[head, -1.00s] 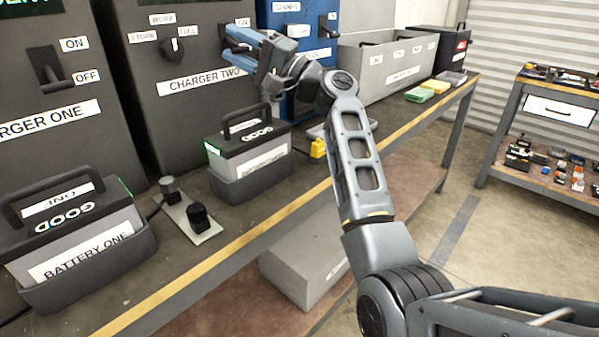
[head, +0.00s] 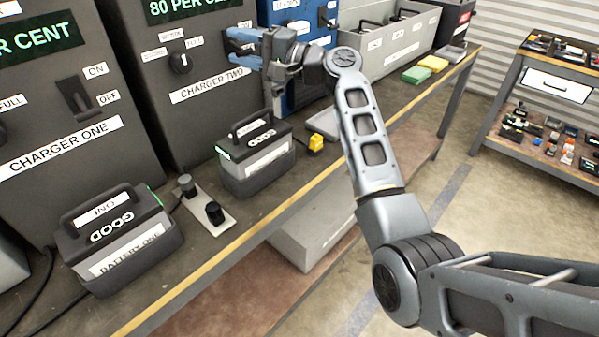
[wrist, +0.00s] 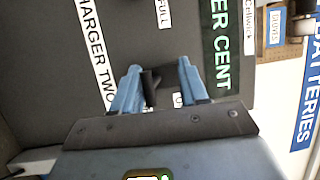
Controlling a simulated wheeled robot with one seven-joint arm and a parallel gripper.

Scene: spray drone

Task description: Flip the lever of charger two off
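Charger two (head: 155,75) is the dark cabinet in the middle of the head view, with a white name strip and a green "80 PER CENT" display. My gripper (head: 231,47) is at the right side of its front, its blue fingers pointing at the panel. In the wrist view, the two fingers (wrist: 158,66) stand apart, with the dark lever (wrist: 150,84) of charger two between them. I cannot tell whether either finger touches it. The gripper hides the lever in the head view. A white label shows partly behind the right finger, so the lever's position is unclear.
Charger one (head: 60,140) with its own lever (head: 76,98) stands at the left. Charger two's knob (head: 180,62) is left of my gripper. A blue cabinet (head: 315,22) is close on the right. Batteries (head: 255,155) and a small plate with two dark posts (head: 207,207) occupy the bench.

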